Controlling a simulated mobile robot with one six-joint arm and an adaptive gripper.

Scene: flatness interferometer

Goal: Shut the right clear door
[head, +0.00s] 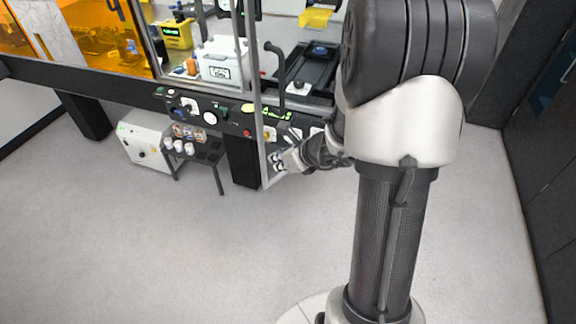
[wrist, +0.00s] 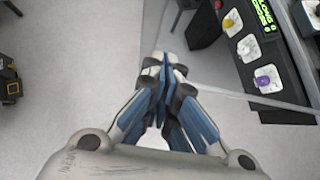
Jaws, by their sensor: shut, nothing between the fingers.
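The right clear door (head: 257,90) stands swung open, a clear pane in a thin grey frame seen almost edge-on in the head view. A black bar handle (head: 281,80) shows on its right side. My gripper (head: 278,163) is at the door's lower front corner, on its right side. In the wrist view my gripper (wrist: 165,68) has its blue and grey fingers closed together and empty. The door's pale lower edge (wrist: 250,99) runs from the fingers to the right there. I cannot tell whether the fingers touch the frame.
A black bench front with knobs and buttons (head: 210,110) lies behind the door. Orange panels (head: 90,35) are at the left. A small rack with white cups (head: 200,152) and a white box (head: 143,140) stand below. The floor in front is clear. Dark cabinets (head: 545,150) line the right.

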